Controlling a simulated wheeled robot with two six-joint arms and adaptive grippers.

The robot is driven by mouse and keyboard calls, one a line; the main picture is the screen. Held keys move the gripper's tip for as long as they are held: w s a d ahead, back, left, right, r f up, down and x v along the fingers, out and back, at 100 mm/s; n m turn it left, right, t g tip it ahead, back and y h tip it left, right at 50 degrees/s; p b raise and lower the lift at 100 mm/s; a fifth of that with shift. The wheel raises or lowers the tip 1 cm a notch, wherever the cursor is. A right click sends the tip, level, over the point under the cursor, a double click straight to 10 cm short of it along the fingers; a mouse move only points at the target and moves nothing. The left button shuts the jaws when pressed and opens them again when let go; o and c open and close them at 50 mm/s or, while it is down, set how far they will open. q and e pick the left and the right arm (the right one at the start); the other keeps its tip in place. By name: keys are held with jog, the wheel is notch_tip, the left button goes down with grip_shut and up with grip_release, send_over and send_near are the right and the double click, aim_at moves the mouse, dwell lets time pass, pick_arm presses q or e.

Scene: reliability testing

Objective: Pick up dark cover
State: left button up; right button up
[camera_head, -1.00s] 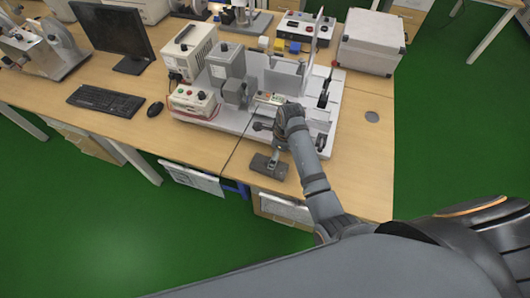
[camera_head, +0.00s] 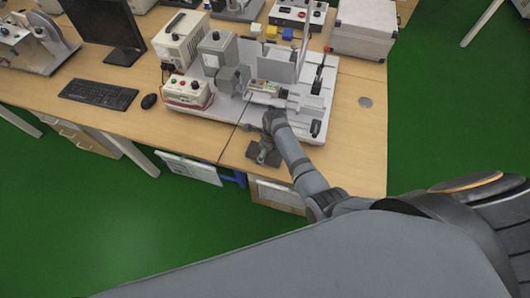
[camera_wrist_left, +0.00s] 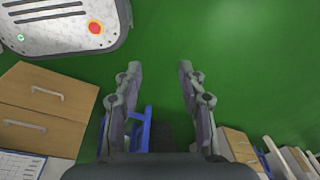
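The dark cover (camera_head: 256,156) is a flat dark grey piece lying near the front edge of the wooden table, in front of the white test fixture. My right gripper (camera_head: 263,153) points down at it and hides part of it. At this size I cannot tell whether its fingers are closed on the cover. The cover seems to be at table level. My left gripper (camera_wrist_left: 160,68) is open and empty in the left wrist view, with green floor beyond its fingers. It is not in the head view.
The white fixture base (camera_head: 225,128) stands just behind the cover, with a grey panel (camera_head: 280,68) upright on it. A control box (camera_head: 187,92), keyboard (camera_head: 98,95) and mouse (camera_head: 149,101) lie to the left. The table (camera_head: 345,140) is clear on the right.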

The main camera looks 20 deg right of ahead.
jog(key=shift+f, duration=0.4)
jog(key=c, duration=1.2)
